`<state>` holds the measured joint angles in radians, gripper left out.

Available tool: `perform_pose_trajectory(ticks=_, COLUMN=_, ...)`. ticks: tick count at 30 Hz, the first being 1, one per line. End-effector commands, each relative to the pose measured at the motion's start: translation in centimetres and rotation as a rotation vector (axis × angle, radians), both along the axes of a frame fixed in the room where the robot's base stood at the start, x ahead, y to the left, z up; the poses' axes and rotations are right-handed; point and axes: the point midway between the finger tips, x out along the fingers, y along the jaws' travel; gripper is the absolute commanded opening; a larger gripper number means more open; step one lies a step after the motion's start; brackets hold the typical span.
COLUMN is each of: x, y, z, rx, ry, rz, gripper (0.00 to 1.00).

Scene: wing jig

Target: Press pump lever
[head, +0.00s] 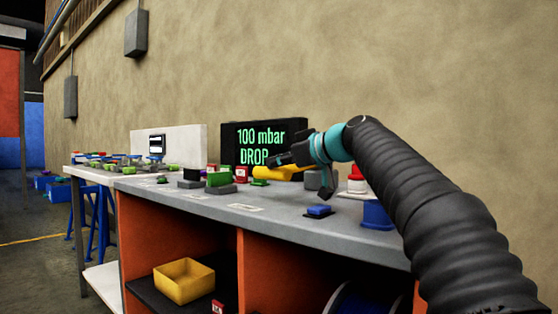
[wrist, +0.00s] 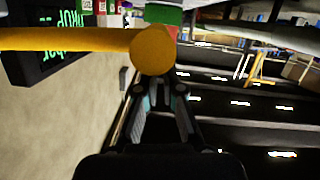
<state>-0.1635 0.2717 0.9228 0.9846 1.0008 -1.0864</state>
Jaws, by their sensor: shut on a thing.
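The yellow pump lever (head: 273,174) lies roughly level on the grey bench in front of the black display in the head view. In the wrist view the lever (wrist: 75,40) crosses from the left, and its rounded end sits at my fingertips. My gripper (head: 277,160) is at the lever, reaching in from the right. In the wrist view my gripper (wrist: 158,88) is shut on the lever's end, which hides the fingertips. The display (head: 264,138) shows "100 mbar DROP" in green.
Green and dark blocks (head: 217,179) stand left of the lever. A blue button-like block (head: 319,210), a blue cylinder (head: 377,214) and a red-and-white container (head: 356,180) stand to the right. A yellow bin (head: 184,282) sits on the shelf below. The wall is close behind the bench.

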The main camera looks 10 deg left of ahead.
Motion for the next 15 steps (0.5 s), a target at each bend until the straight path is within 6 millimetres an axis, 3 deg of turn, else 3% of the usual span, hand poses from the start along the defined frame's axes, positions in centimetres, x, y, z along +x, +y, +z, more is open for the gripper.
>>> perform_pose_trajectory(ticks=2, x=0.2, y=0.2, z=0.1, rx=-0.010, ry=0.015, rz=0.004, gripper=0.00)
perform_pose_trajectory(ticks=8, x=-0.4, y=0.4, z=3.9, rx=-0.001, ry=0.002, rz=0.000, gripper=0.00)
perform_pose_trajectory(ticks=15, x=-2.8, y=-3.2, z=4.6, rx=0.002, ry=-0.003, rz=-0.007, gripper=0.00)
